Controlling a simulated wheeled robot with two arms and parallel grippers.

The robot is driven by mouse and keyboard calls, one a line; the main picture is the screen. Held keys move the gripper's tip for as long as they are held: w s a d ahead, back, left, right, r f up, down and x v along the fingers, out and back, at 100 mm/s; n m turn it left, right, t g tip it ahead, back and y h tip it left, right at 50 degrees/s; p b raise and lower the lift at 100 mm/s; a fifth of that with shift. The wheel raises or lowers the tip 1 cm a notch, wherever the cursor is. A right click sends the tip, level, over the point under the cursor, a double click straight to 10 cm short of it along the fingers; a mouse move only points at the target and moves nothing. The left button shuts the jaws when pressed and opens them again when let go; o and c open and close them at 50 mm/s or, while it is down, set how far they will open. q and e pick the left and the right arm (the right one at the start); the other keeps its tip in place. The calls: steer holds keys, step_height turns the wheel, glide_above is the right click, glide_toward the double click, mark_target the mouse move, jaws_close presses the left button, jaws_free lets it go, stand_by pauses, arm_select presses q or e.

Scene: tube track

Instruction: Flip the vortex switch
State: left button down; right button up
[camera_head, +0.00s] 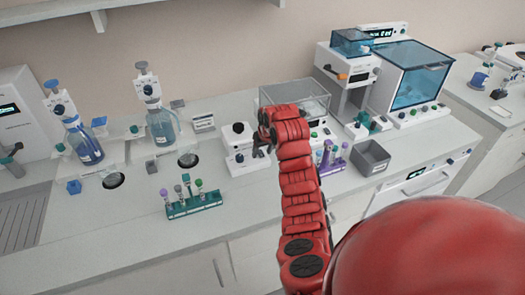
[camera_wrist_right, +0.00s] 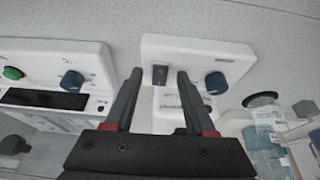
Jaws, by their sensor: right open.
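The vortex mixer (camera_head: 240,150) is a small white device with a black cup on top, on the bench in the head view. In the right wrist view its white body (camera_wrist_right: 195,55) carries a dark rocker switch (camera_wrist_right: 160,74) and a blue knob (camera_wrist_right: 215,83). My right gripper (camera_head: 263,148) is at the mixer's right side in the head view. In the wrist view its two dark fingers (camera_wrist_right: 159,78) are open and empty, with the switch showing between the tips. I cannot tell whether they touch it or which way the switch is set. My left gripper is not in view.
A teal tube rack (camera_head: 194,206) stands front left of the mixer, and a purple rack (camera_head: 331,160) stands right of my arm. A clear-lidded device (camera_head: 300,97) is behind my gripper. A grey bin (camera_head: 370,158) stands further right. The front left bench is clear.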

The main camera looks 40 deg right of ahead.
jaws_close()
